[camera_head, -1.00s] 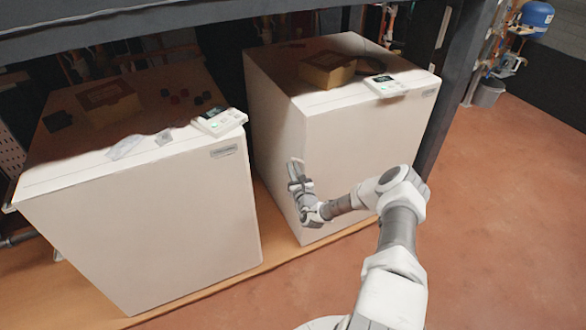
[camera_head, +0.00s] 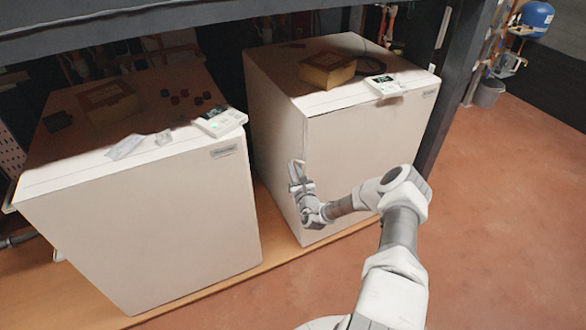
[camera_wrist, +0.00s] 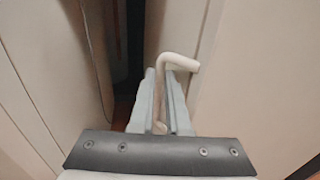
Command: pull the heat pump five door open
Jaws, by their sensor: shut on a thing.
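The right white heat pump (camera_head: 275,130) stands on a wooden platform, its front door (camera_head: 365,145) facing me. My gripper (camera_head: 296,172) is at the left edge of that door. In the wrist view, my gripper (camera_wrist: 163,82) is shut on a pale bent handle (camera_wrist: 180,62), whose shaft runs down between the two fingers. A pale panel fills the right of the wrist view, beside the handle. A thin line shows along the door's left edge; I cannot tell how wide any gap there is. No number is readable on the pump.
Another white heat pump (camera_head: 150,215) stands to the left, across a narrow dark gap. A cardboard box (camera_head: 327,70) and a control panel (camera_head: 385,86) sit on the right pump. Reddish floor (camera_head: 500,210) is clear at the right. A dark post (camera_head: 455,85) stands behind.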

